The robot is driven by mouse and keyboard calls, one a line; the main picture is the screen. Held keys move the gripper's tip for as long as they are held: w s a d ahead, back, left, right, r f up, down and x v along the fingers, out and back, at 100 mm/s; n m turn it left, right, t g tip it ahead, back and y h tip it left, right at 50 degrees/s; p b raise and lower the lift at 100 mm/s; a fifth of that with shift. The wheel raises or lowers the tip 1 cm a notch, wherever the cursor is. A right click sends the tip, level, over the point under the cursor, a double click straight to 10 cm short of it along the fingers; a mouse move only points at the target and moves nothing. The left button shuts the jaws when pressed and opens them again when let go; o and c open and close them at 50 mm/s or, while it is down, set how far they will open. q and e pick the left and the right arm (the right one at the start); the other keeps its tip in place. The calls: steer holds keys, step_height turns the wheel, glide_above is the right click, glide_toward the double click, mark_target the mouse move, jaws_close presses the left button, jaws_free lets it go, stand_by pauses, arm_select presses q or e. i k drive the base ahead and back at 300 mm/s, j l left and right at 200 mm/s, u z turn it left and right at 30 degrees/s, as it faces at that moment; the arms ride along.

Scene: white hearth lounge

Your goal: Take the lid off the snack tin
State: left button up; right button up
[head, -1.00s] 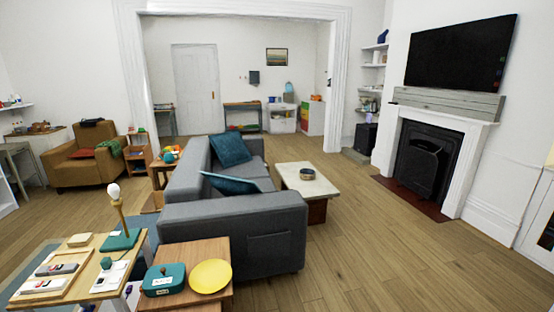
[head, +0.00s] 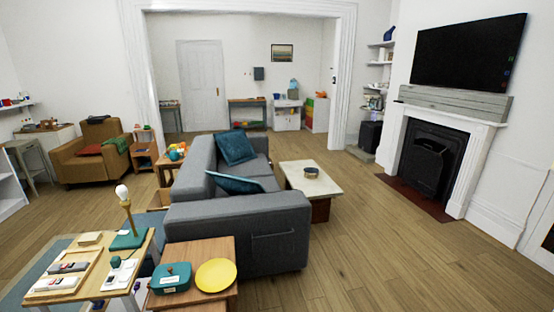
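A teal box-shaped tin (head: 171,283) with a small dark knob on its lid sits on a wooden side table (head: 222,250) at the lower middle of the head view. It looks like the snack tin. Its lid is on, and a pale label shows on its front. A round yellow plate (head: 216,275) lies just right of it on the same table. Neither of my grippers shows in the head view.
A cluttered table (head: 75,292) with a lamp (head: 127,215) stands left of the side table. A grey sofa (head: 240,220) stands behind it. A coffee table (head: 325,182) bears a small bowl-like thing (head: 311,173). The floor (head: 400,260) at right is clear.

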mark_target(175, 275)
steer(key=u, duration=1)
